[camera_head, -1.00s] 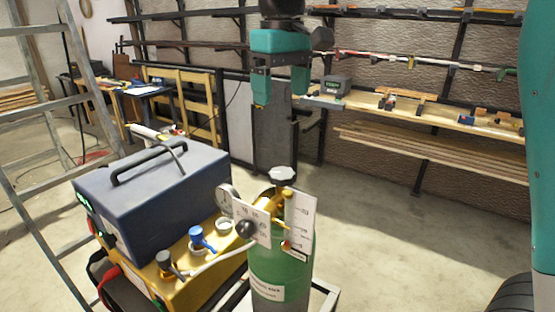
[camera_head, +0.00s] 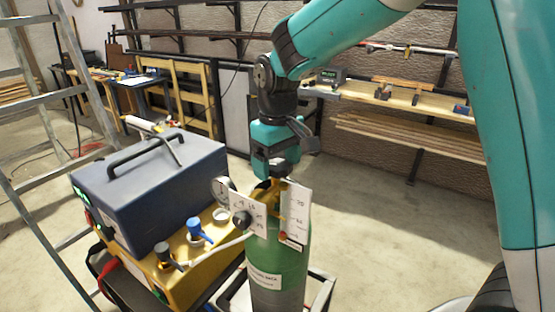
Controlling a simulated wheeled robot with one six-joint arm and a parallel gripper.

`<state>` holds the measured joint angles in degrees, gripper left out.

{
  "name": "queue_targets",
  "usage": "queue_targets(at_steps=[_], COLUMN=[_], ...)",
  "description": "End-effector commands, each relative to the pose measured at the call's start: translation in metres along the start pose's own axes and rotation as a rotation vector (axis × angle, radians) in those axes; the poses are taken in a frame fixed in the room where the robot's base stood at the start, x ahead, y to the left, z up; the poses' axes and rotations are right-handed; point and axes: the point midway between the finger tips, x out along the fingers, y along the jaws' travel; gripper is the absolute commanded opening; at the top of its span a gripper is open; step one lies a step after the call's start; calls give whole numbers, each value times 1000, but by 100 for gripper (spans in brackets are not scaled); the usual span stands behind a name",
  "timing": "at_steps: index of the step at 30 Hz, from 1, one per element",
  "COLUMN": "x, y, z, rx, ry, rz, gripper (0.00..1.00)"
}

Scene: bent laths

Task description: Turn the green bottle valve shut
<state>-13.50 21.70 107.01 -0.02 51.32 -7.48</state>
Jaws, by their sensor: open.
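The green bottle (camera_head: 278,262) stands upright in a metal-framed cart at the lower middle, with a white label on its front. A brass fitting with a round gauge (camera_head: 222,188), a black knob (camera_head: 241,218) and white cards sits at its top. The bottle's valve knob (camera_head: 279,172) is dark and partly hidden by my gripper. My gripper (camera_head: 277,172) points down right over the bottle top, with its jaws open at the height of the knob. Whether the jaws touch the knob cannot be told.
A dark blue case (camera_head: 150,190) with a black handle sits on a yellow unit (camera_head: 172,266) left of the bottle. A metal ladder (camera_head: 40,150) stands at far left. A long wooden shelf (camera_head: 400,100) runs along the back wall. Floor behind the bottle is clear.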

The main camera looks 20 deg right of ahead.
Motion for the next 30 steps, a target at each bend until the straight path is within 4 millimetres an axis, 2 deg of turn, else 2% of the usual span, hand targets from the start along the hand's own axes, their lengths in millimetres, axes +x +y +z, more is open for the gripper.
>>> queue_targets(at_steps=[7, 13, 23, 30], x=[0, 0, -1, -2], y=[0, 0, 0, 0], z=[0, 0, 0, -1], rx=[0, 0, 31, 159], ry=[0, 1, 1, 1], rz=[0, 0, 0, 0], gripper=[80, 34, 33, 33])
